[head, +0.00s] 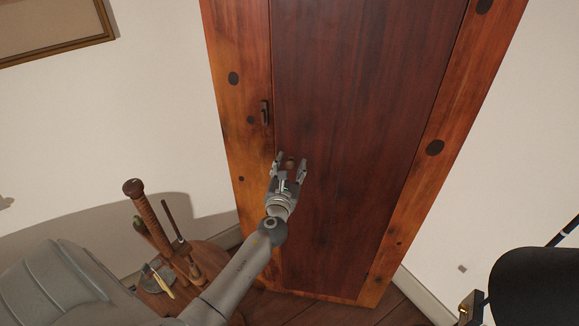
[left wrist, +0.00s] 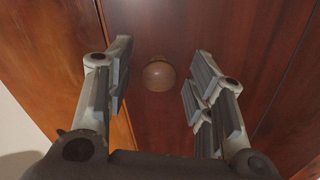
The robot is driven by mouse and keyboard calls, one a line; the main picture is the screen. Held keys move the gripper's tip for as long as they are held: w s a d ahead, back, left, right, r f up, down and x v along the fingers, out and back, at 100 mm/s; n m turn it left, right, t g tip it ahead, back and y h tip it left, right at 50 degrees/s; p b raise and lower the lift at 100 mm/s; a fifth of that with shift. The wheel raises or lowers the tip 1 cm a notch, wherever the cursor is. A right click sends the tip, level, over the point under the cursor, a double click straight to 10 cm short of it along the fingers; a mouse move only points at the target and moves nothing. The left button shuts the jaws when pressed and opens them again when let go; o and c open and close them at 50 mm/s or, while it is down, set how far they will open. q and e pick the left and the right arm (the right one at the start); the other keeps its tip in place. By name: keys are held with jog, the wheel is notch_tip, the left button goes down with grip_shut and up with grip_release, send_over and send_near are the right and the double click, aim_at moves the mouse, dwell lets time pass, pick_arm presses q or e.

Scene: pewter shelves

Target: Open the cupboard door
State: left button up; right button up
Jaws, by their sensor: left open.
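The cupboard (head: 225,50) is a tall wooden one with a lighter orange-brown frame and a dark red-brown door (head: 360,90). The door looks shut. A small round wooden knob (head: 289,164) sits near the door's left edge. In the left wrist view the knob (left wrist: 159,76) lies between and beyond the fingertips. A small dark latch (head: 265,113) is on the frame, left of the door and above the knob. My left gripper (head: 290,160) is open in front of the knob, one finger to each side, with no visible contact. My right gripper is not in view.
A small wooden stand (head: 210,262) with upright tools, including a thick brown handle (head: 150,215), stands at lower left near my left arm. A dark rounded object (head: 540,285) is at lower right. A picture frame (head: 60,48) hangs on the wall at upper left.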

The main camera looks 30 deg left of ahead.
pick_arm(q)
grip_shut()
dwell(0.3)
jog(key=shift+s, duration=0.15)
